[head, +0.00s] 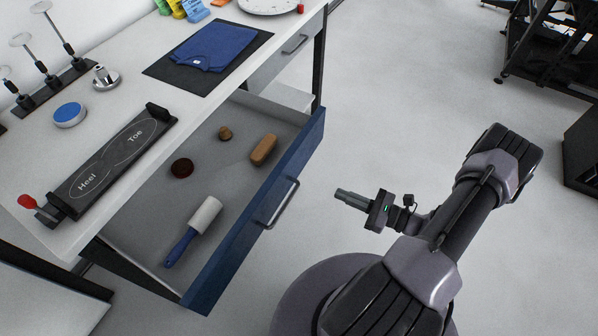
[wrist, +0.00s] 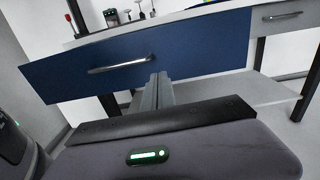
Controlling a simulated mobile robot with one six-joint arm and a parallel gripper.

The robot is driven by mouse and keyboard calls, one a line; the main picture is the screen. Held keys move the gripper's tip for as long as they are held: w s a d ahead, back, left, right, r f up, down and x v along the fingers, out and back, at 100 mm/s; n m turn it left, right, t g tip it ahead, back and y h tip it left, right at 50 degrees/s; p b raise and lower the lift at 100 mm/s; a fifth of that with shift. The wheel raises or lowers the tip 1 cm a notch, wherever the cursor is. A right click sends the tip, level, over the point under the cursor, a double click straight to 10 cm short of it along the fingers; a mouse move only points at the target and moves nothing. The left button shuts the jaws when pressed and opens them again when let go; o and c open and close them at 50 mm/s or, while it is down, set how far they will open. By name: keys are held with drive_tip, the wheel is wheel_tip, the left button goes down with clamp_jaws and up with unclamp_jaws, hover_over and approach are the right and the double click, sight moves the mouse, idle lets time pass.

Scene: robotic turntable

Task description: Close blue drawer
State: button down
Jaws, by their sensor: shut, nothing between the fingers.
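The blue drawer (head: 262,217) is pulled well out of the white workbench in the head view. Its blue front also fills the upper part of the wrist view (wrist: 190,52). A metal bar handle (head: 283,204) is on the front and shows in the wrist view (wrist: 120,65). Inside lie a lint roller (head: 194,230), a brown brush (head: 263,149) and two small round dark items. My gripper (head: 340,195) is shut and empty, in front of the drawer to the right of the handle, apart from it in the head view. In the wrist view its fingers (wrist: 158,80) point toward the blue front.
The workbench top (head: 120,95) holds a foot measuring board (head: 115,160), a folded blue cloth (head: 213,47) on a dark mat and a blue-topped disc (head: 69,115). A grey drawer (head: 285,54) beyond is shut.

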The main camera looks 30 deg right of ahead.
sight(292, 174)
drive_tip(key=b+x, duration=0.1)
drive_tip(key=x, duration=0.3)
drive_tip(key=b+x, duration=0.1)
drive_tip(key=x, duration=0.3)
drive_tip(key=f+b+x, duration=0.1)
drive_tip(key=x, duration=0.4)
drive_tip(key=shift+d+b, duration=0.1)
drive_tip(key=shift+b, duration=0.2)
drive_tip(key=shift+w+a+r, duration=0.15)
drive_tip(key=shift+w+a, duration=0.1)
drive_tip(key=shift+w, duration=0.25)
drive_tip(key=shift+a, duration=0.1)
